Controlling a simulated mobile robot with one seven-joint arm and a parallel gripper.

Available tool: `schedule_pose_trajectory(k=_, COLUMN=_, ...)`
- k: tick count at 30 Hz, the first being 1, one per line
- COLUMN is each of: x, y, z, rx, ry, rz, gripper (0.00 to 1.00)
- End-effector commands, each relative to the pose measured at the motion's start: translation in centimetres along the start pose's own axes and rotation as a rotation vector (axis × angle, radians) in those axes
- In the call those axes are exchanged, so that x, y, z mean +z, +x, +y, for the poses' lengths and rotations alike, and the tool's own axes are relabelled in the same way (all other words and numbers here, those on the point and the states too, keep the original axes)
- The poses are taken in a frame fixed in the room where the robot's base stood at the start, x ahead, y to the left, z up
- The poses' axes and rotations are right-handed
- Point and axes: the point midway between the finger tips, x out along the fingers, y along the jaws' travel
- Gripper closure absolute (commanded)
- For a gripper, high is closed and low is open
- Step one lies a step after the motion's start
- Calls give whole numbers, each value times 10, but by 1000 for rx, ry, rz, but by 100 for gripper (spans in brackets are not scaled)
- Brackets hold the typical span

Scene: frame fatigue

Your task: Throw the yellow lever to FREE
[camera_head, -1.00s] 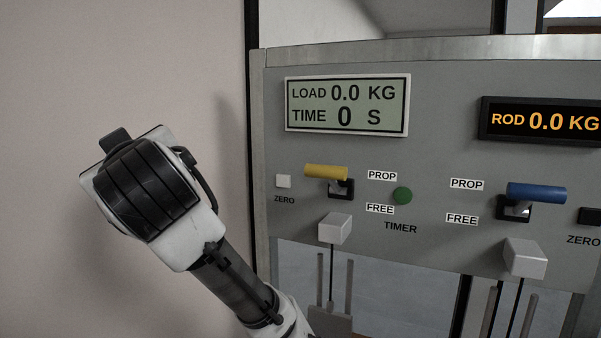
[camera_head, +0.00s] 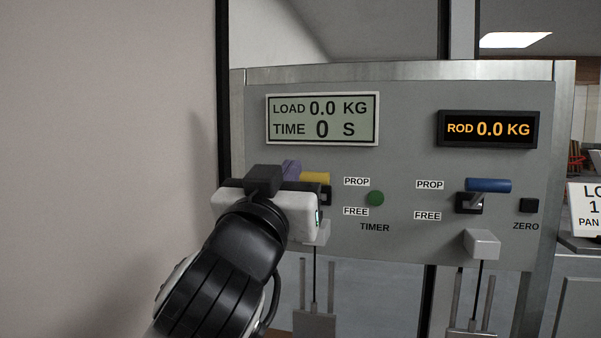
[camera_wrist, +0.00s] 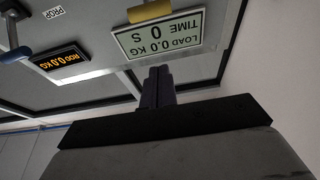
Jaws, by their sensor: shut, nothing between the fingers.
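The yellow lever (camera_head: 316,178) is on the grey panel, its handle level with the PROP label (camera_head: 357,181) and above the FREE label (camera_head: 356,211). My gripper (camera_head: 291,168) is just left of the yellow handle in the head view, its purple fingers close to the handle's left end. I cannot tell whether they touch it. My gripper body hides part of the panel left of and below the lever. The upside-down wrist view shows the gripper (camera_wrist: 158,72) shut and empty, with the yellow handle (camera_wrist: 150,11) apart from it at the top edge.
A load and time display (camera_head: 322,119) sits above the lever. A green timer button (camera_head: 376,198) is right of it. A blue lever (camera_head: 489,185) and a rod display (camera_head: 488,129) are farther right. A grey block (camera_head: 482,243) juts out below the blue lever.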

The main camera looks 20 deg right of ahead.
Motion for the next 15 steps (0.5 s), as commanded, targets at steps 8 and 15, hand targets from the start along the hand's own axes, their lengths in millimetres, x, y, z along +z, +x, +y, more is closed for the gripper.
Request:
schedule_pose_trajectory(k=8, x=0, y=0, z=0, rx=0, ry=0, rz=0, gripper=100)
schedule_pose_trajectory(k=15, x=-2, y=22, z=0, rx=0, ry=-1, rz=-1, gripper=100)
